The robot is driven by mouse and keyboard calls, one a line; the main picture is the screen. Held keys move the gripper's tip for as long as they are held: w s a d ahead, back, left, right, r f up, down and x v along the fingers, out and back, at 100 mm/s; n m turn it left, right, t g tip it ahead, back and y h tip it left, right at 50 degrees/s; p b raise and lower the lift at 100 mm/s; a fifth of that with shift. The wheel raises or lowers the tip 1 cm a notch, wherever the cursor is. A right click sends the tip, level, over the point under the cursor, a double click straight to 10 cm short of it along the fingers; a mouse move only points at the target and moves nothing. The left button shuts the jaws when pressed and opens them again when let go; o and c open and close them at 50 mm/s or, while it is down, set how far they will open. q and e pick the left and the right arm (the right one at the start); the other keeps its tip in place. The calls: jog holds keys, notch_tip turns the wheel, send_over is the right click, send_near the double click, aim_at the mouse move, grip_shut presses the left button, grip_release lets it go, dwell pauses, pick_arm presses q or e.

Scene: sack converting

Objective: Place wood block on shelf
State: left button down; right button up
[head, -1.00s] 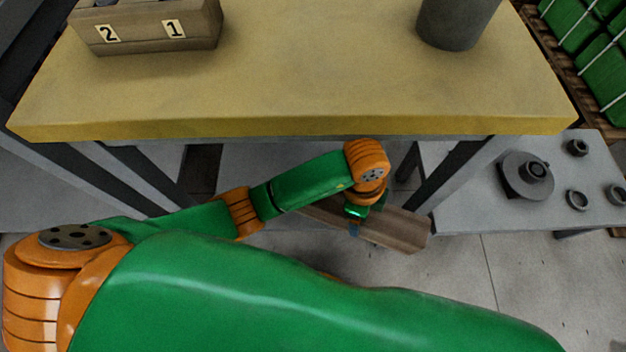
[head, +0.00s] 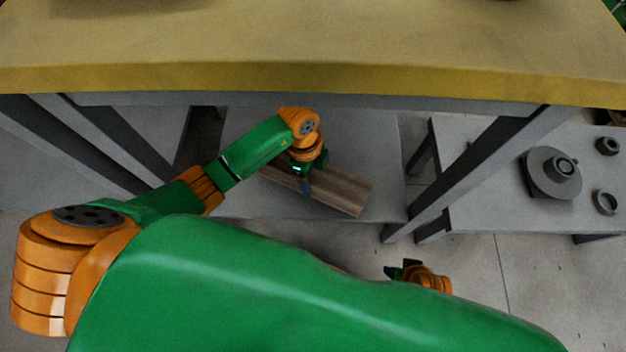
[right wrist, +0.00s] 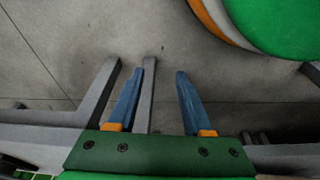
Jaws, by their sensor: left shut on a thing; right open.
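The wood block (head: 338,191) is a long brown plank seen in the head view, lying slantwise under the table edge. My left gripper (head: 305,188) is shut on it near its middle, and the gripper and my arm hide part of it. The grey lower shelf (head: 384,150) of the table is beneath or behind the block; I cannot tell whether they touch. My right gripper (right wrist: 158,92) is open and empty in the right wrist view, its blue fingers apart above the floor. In the head view the right gripper (head: 402,268) shows partly behind my green body.
The yellow tabletop (head: 300,45) overhangs the shelf. Grey table legs (head: 470,170) stand on both sides. A low grey table (head: 490,200) at the right carries a round flanged part (head: 552,172) and rings (head: 605,202). The floor in front is clear.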

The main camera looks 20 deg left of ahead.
pick_arm(q)
jog(key=shift+f+b, duration=0.3)
jog(key=shift+f, duration=0.55)
jog(key=shift+c, duration=1.6)
grip_release()
jog(key=o, duration=0.3)
pick_arm(e)
jog(key=shift+w+r, duration=0.2)
jog(key=shift+r, duration=0.35)
jog(key=shift+w+r, duration=0.2)
jog(key=shift+r, duration=0.35)
pick_arm(q)
jog(key=shift+r, duration=0.1)
